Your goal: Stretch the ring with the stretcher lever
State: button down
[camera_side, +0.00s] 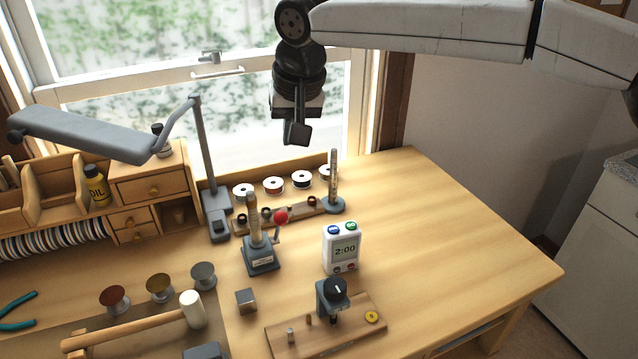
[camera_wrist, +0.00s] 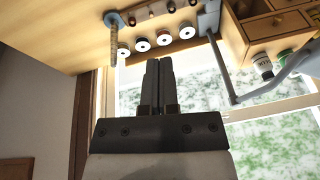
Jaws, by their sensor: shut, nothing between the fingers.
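The ring stretcher (camera_side: 262,259) stands on the bench in the side view, a dark grey base with an upright tapered post (camera_side: 253,213). Its lever, tipped with a red ball (camera_side: 281,217), sticks up on the post's right side. I cannot tell whether a ring is on the post. Several small dark rings (camera_side: 266,213) sit on a wooden strip behind it. My gripper (camera_side: 297,138) is shut and empty, high above the back of the bench in front of the window. Its fingers also show together in the wrist view (camera_wrist: 159,65), where the stretcher is not visible.
A white timer (camera_side: 341,247) reading 2:00 stands right of the stretcher. A second tapered post (camera_side: 334,182) and spools (camera_side: 273,185) stand behind. A lamp (camera_side: 205,150) rises at left. A hammer (camera_side: 135,329) lies front left. The bench's right side is clear.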

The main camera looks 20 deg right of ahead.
jog(key=shift+a+r, duration=0.3)
jog(key=shift+a, duration=0.35)
send_over(277, 230)
jog(key=d, duration=0.1)
notch_tip(277, 230, down, 12)
jog(key=shift+s+r, duration=0.25)
jog(key=shift+s, duration=0.05)
dwell(0.4)
